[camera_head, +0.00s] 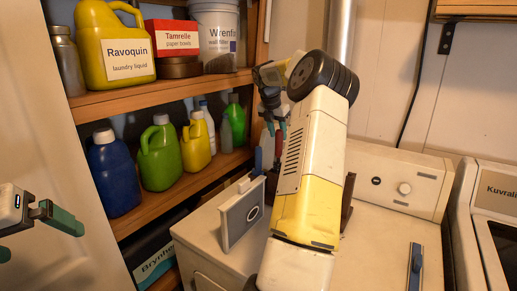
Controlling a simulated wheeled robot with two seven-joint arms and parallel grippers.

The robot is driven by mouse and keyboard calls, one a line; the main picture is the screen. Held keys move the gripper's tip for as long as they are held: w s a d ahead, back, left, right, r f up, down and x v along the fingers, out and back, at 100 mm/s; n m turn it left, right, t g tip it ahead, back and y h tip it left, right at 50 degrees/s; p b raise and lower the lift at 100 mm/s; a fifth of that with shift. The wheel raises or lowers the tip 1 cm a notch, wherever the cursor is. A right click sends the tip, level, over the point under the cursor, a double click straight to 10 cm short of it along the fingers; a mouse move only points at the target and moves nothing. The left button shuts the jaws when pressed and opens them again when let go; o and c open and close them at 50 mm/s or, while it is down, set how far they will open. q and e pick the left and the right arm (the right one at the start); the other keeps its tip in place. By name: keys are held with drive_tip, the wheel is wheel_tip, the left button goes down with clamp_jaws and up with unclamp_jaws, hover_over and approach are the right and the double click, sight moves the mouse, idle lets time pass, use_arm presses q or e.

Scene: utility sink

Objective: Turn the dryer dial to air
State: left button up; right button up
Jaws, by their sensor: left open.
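My right arm rises through the middle, covering part of the machine. My right gripper (275,128) hangs behind this arm near the shelves, left of the dial and apart from it. Its fingers are partly hidden.
Wooden shelves (170,95) at the left hold bottles, a red box (174,38) and a white bucket (215,32). A grey panel-like item (242,213) stands on the machine. A second machine (495,205) adjoins on the right.

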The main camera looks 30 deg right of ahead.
drive_tip(key=x, duration=0.4)
drive_tip(key=d+x, duration=0.1)
drive_tip(key=x, duration=0.4)
drive_tip(key=shift+s+r, duration=0.2)
clamp_jaws()
